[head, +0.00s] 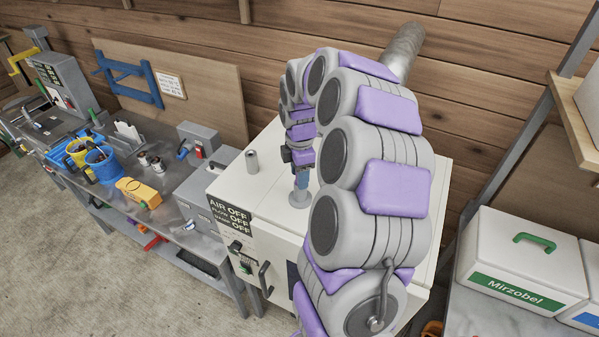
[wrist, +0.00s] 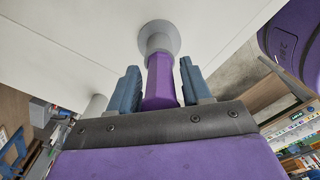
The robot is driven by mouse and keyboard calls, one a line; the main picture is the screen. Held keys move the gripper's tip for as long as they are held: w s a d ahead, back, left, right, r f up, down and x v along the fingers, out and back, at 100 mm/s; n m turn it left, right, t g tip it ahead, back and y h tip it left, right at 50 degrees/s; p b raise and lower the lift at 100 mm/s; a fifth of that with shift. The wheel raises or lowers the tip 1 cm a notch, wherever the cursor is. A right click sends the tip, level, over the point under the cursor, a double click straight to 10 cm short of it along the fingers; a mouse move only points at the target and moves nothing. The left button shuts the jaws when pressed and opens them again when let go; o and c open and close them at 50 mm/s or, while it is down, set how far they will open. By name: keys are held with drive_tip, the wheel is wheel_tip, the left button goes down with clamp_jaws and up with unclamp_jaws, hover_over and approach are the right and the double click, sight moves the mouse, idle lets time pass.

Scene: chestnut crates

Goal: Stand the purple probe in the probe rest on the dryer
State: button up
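The purple probe (wrist: 161,82) is upright between the blue fingers of my gripper (wrist: 162,82) in the wrist view. In the head view my gripper (head: 300,178) is over this flange (head: 298,198) on the dryer (head: 235,188), and the probe is hidden by the fingers. A short grey upright cylinder (head: 252,160) stands apart to the left on the dryer. I cannot tell which of these is the probe rest.
A metal bench at left holds a blue cup (head: 102,163), a yellow device (head: 138,193) and grey boxes. A white box marked Mirzobel (head: 518,262) stands at right. A metal duct (head: 402,50) rises behind the dryer. Free dryer top lies around the flange.

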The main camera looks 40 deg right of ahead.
drive_tip(key=shift+o, duration=1)
drive_tip(key=shift+r, duration=0.1)
drive_tip(key=shift+w+r, duration=0.1)
drive_tip(key=shift+r, duration=0.2)
wheel_tip(320, 180, up, 16)
drive_tip(key=b, duration=0.1)
drive_tip(key=shift+r, duration=0.2)
